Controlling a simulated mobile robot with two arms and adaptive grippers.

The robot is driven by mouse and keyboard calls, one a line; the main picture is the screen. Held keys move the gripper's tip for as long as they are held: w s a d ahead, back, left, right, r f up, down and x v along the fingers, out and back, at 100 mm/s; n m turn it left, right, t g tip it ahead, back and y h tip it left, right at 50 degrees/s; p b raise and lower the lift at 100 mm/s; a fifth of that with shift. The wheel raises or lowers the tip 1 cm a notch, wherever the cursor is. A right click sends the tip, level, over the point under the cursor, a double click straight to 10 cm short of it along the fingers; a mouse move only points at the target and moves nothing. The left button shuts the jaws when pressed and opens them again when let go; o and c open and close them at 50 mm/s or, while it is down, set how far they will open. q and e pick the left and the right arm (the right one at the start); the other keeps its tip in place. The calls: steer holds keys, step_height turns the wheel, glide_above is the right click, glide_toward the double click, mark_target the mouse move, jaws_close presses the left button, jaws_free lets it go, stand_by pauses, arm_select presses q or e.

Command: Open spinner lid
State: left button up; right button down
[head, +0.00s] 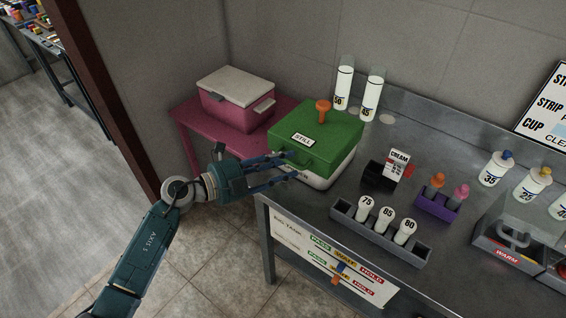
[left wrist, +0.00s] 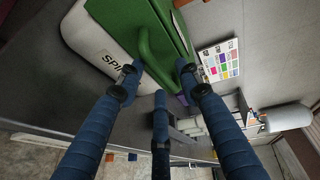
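The spinner is a box with a white base (head: 318,181) and a green lid (head: 335,125), standing at the left end of the steel bench. The lid is down, with an orange knob (head: 323,110) and a "STILL" sign (head: 303,139) on top. A green loop handle (left wrist: 147,50) sticks out from the lid's front. My left gripper (head: 289,168) is at this front side, its blue fingers spread. In the left wrist view the handle reaches between the fingertips (left wrist: 160,80); I cannot tell whether they touch it. My right gripper is not in view.
A pink cooler (head: 232,107) stands on a pink table behind my left arm. Two white tubes (head: 343,85) stand behind the spinner. A rack with white-capped vials (head: 378,231), a card holder (head: 378,177) and a purple holder (head: 438,205) stand to its right.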

arm_select(q)
steer(key=shift+w+d, duration=0.1)
jaws_close()
steer(key=shift+r, duration=0.1)
